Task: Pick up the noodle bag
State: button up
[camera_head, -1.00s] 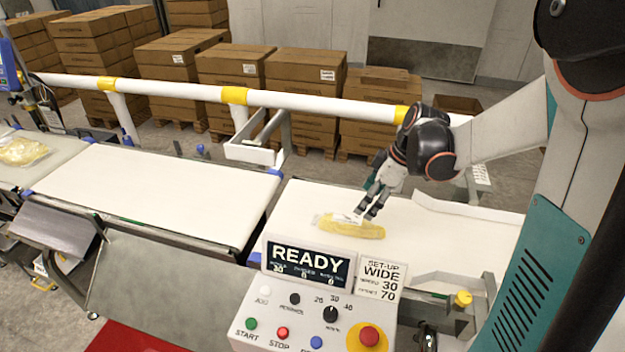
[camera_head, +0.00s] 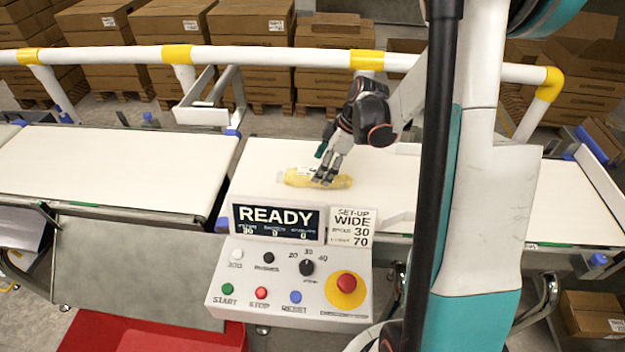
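The noodle bag (camera_head: 300,178) is a yellow bag in clear wrap with a pale label. It lies flat on the white belt (camera_head: 262,210) behind the control panel. My gripper (camera_head: 325,178) points down over the right half of the bag. Its fingers look apart and overlap the bag in the picture. I cannot tell whether they touch it, and the gap between the fingertips is too small to judge.
The control panel (camera_head: 228,285) stands in front of the belt, its display reading READY. A second white belt (camera_head: 110,170) lies to the left. A white rail (camera_head: 260,56) runs behind, with carton stacks (camera_head: 250,22) beyond. A red bin (camera_head: 150,338) is at the bottom left.

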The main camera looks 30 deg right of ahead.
jog(key=x, duration=0.1)
jog(key=b+x, duration=0.1)
jog(key=x, duration=0.1)
jog(key=b+x, duration=0.1)
jog(key=x, duration=0.1)
jog(key=shift+w+a+r, duration=0.1)
jog(key=shift+w+a, duration=0.1)
jog(key=shift+a, duration=0.1)
jog(key=shift+r, duration=0.1)
jog(key=c, duration=1.3)
jog(key=shift+c, duration=0.2)
